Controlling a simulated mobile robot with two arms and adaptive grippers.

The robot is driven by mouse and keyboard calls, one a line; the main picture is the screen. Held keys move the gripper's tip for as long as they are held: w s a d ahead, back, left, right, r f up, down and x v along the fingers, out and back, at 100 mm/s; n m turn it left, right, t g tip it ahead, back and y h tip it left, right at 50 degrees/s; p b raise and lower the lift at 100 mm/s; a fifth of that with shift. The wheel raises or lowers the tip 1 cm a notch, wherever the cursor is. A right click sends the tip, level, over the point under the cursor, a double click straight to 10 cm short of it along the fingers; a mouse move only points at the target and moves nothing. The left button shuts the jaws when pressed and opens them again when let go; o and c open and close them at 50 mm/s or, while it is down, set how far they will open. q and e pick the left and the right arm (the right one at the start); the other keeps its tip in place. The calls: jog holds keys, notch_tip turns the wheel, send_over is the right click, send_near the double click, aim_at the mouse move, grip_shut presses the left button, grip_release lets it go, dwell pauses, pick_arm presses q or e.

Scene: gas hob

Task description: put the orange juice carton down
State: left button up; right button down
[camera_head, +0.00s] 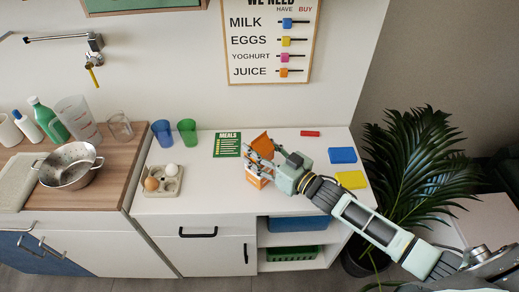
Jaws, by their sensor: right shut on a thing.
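The orange juice carton (262,145) is at the middle of the white counter (219,199), partly hidden behind my right gripper (259,166). Its orange top shows above the fingers and a lower part shows below them. My right gripper is shut on the carton, with my arm reaching in from the right. I cannot tell whether the carton's base touches the counter. My left gripper is not in view.
An egg tray (163,183) with a brown and a white egg stands left on the counter. The front middle counter is clear.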

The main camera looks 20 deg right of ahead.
jog(key=shift+f, duration=0.2)
jog(key=c, duration=0.8)
grip_release()
jog(key=shift+f, duration=0.15)
jog(key=shift+o, duration=0.2)
jog(key=shift+s, duration=0.1)
jog(key=b+v, duration=0.2)
jog(key=v, duration=1)
